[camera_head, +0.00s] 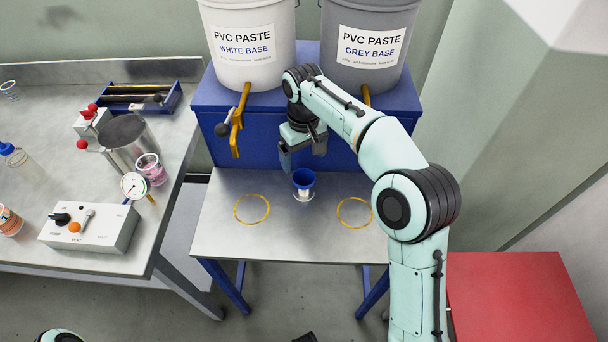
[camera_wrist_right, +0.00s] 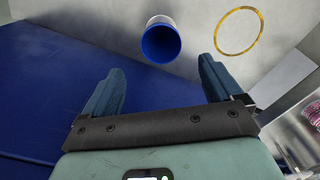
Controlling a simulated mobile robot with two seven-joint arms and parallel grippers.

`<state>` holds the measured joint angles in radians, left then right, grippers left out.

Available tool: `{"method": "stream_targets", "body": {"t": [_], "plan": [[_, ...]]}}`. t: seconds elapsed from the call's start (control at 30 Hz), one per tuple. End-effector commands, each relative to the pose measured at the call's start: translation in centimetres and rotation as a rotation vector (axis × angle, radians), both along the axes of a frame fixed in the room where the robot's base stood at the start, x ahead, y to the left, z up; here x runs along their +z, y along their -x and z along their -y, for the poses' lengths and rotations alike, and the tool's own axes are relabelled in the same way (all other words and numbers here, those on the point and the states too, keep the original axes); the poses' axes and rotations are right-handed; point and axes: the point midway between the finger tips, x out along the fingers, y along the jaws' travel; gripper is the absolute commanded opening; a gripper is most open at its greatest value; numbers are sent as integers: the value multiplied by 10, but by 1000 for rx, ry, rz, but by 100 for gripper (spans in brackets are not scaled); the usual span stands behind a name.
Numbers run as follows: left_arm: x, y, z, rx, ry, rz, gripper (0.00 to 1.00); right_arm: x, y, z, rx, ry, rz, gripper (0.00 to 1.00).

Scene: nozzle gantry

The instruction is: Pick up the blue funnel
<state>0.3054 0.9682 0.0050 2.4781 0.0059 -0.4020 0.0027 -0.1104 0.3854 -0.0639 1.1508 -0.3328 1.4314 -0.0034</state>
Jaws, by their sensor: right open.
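The blue funnel (camera_head: 303,179) stands on a small clear base on the grey metal bench (camera_head: 303,230), between and behind two yellow rings. Its blue mouth also shows in the right wrist view (camera_wrist_right: 161,43). My right gripper (camera_head: 302,154) is open and empty, above and behind the funnel, in front of the blue cabinet. In the right wrist view the two dark blue fingers (camera_wrist_right: 160,76) are spread apart, and the funnel lies just beyond their tips, between them. My left gripper does not show; only a bit of my left arm is at the lower left edge.
White (camera_head: 248,50) and grey (camera_head: 368,50) PVC paste buckets with yellow spouts stand on the blue cabinet (camera_head: 225,100). The left table (camera_head: 90,205) holds a steel pot, cups, a bottle and a control box. A red surface (camera_head: 520,300) is at lower right. The bench front is clear.

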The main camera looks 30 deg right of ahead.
Motion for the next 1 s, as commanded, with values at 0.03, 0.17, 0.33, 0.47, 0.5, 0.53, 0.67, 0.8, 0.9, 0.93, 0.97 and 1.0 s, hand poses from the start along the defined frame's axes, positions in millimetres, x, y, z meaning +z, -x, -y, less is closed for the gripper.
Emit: {"method": "stream_targets", "body": {"t": [0.03,0.17,0.33,0.47,0.5,0.53,0.67,0.8,0.9,0.93,0.97,1.0], "plan": [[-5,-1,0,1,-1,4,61,-15,1,0,-1,0,-6,92],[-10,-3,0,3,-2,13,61,-40,2,1,-1,0,-6,92],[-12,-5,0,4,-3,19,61,-57,1,0,-1,0,-2,92],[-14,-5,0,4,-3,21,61,-65,2,0,-1,0,-3,92],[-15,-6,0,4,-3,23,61,-70,3,0,0,0,-3,92],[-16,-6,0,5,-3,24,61,-74,4,0,0,0,-4,92],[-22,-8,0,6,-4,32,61,-95,9,-2,0,0,-4,92],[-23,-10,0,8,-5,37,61,-109,8,-2,-2,1,-3,92],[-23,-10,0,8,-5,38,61,-112,8,-1,-2,1,-2,92],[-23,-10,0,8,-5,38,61,-112,8,-2,-2,1,-2,92],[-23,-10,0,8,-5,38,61,-112,8,-2,-2,1,-1,92],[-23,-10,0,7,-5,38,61,-112,8,-2,-2,1,-1,92]]}}
